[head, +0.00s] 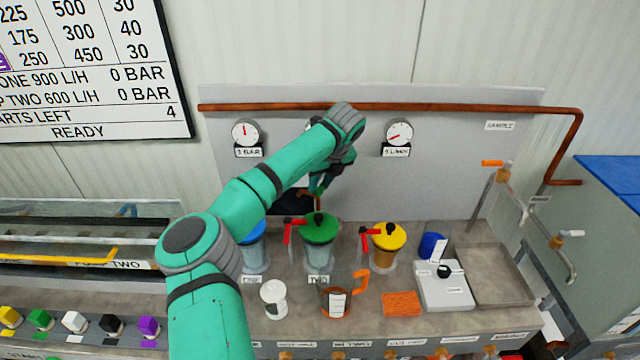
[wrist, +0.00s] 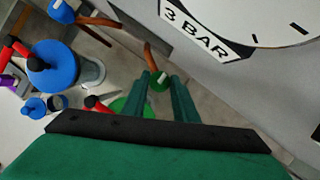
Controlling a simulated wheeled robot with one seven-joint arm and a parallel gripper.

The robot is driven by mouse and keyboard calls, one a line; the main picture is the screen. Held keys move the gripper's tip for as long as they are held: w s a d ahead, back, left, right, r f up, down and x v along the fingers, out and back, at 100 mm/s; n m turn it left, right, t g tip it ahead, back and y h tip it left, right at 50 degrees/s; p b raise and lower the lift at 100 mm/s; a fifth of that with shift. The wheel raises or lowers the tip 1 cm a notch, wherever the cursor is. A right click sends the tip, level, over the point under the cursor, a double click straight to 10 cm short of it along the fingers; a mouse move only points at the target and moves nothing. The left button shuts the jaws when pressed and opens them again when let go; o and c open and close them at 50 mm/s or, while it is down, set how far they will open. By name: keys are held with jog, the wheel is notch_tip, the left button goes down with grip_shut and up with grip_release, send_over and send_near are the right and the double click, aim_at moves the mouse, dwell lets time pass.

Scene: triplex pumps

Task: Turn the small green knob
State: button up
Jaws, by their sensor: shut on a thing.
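The small green knob (wrist: 158,80) with a white mark shows in the wrist view, at the end of a copper pipe, below a gauge labelled 3 BAR. My gripper (wrist: 163,80) has its two green fingers around the knob, shut on it. In the head view my gripper (head: 318,186) reaches down in front of the grey back panel, behind the green-lidded vessel (head: 320,228). The knob cannot be made out there, hidden by my arm and gripper.
A blue-lidded vessel (head: 252,234) and a yellow-lidded vessel (head: 389,238) stand either side of the green-lidded one, with red handles near the lids. A copper pipe (head: 420,107) runs along the panel. A white cup (head: 273,298), orange sponge (head: 402,304) and scale (head: 443,287) sit in front.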

jog(key=o, duration=1)
jog(key=shift+r, duration=0.1)
jog(key=v, duration=1)
jog(key=shift+s+r, duration=0.15)
jog(key=shift+r, duration=0.15)
